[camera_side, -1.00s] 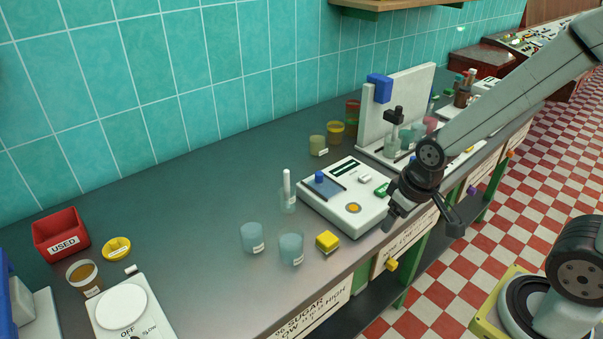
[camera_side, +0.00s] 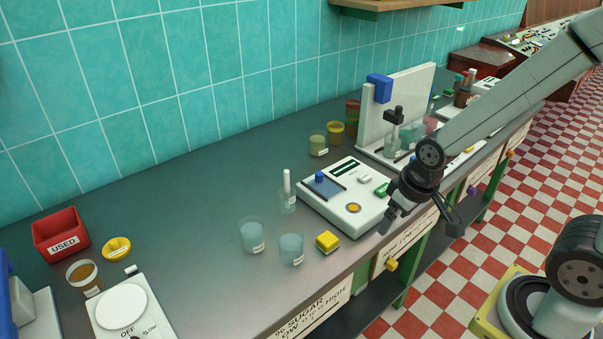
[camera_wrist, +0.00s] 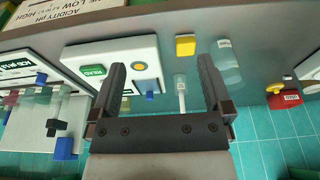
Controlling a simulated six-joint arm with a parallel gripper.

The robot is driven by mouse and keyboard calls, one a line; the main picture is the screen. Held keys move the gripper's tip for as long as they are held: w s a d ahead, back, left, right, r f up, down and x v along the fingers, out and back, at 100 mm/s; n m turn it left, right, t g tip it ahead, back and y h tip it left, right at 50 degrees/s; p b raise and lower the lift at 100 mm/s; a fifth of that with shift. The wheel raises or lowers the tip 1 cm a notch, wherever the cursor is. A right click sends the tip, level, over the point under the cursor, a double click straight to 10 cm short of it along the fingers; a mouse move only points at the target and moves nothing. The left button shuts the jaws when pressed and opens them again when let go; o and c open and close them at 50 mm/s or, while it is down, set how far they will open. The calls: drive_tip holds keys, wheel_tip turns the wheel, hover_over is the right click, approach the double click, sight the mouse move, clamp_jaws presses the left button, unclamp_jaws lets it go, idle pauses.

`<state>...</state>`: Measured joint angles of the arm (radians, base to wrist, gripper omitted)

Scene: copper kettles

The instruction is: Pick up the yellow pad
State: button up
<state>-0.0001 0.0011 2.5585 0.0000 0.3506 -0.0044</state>
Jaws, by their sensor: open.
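The yellow pad (camera_side: 327,241) is a small yellow block on the grey bench near its front edge, right of two blue-tinted beakers. In the wrist view the yellow pad (camera_wrist: 185,45) lies beyond the fingertips, between their lines and nearer the right finger. My gripper (camera_side: 418,220) is at the bench's front edge, right of the pad and beside the white instrument. In the wrist view my gripper (camera_wrist: 160,68) has its two dark fingers apart with nothing held between them.
The white instrument (camera_side: 345,208) stands just behind and right of the pad. The beakers (camera_side: 291,248) are close on its left, with a white stick in a small glass (camera_side: 287,190) behind. A red USED bin (camera_side: 60,235) and a scale (camera_side: 122,306) are far left.

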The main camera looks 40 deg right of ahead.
drive_tip(key=w+n, duration=0.2)
drive_tip(key=n+g, duration=0.2)
drive_tip(key=n, duration=1.3)
hover_over(330, 236)
drive_tip(key=f, duration=0.6)
drive_tip(key=shift+s+d+f, duration=0.1)
drive_tip(key=shift+s+f, duration=0.1)
drive_tip(key=shift+s, duration=0.05)
drive_tip(key=shift+w+f+n+g, duration=0.25)
drive_tip(key=shift+w+n+g, duration=0.05)
drive_tip(key=shift+n, duration=0.2)
drive_tip(key=shift+f, duration=0.1)
drive_tip(key=shift+f, duration=1.2)
